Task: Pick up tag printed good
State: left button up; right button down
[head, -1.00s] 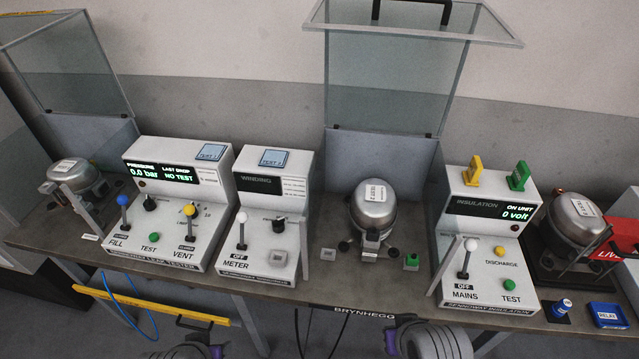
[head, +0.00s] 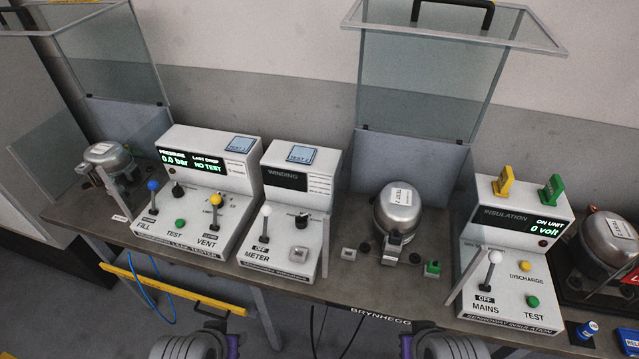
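No tag with the word good can be read in the head view. A yellow upright piece (head: 503,181) and a green upright piece (head: 551,189) stand on top of the insulation tester (head: 513,270); I cannot make out any print on them. My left gripper (head: 212,318) and my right gripper (head: 412,326) show only in part at the bottom edge, in front of and below the bench edge, away from both pieces. Their fingers are too hidden to tell whether they are open or shut.
The bench (head: 350,302) carries a leak tester (head: 195,195), a winding meter (head: 287,215) and compressors at left (head: 110,160), middle (head: 398,208) and right (head: 608,238). Raised glass covers (head: 430,85) stand behind. A yellow rail (head: 170,287) runs below the bench. A blue tray (head: 627,340) is cut off at right.

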aim_at(548, 194)
jog(key=j+z, duration=0.1)
jog(key=z, duration=0.4)
jog(key=j+z, duration=0.1)
jog(key=z, duration=0.4)
jog(key=j+z, duration=0.1)
jog(key=z, duration=0.9)
jog(key=k+j, duration=0.8)
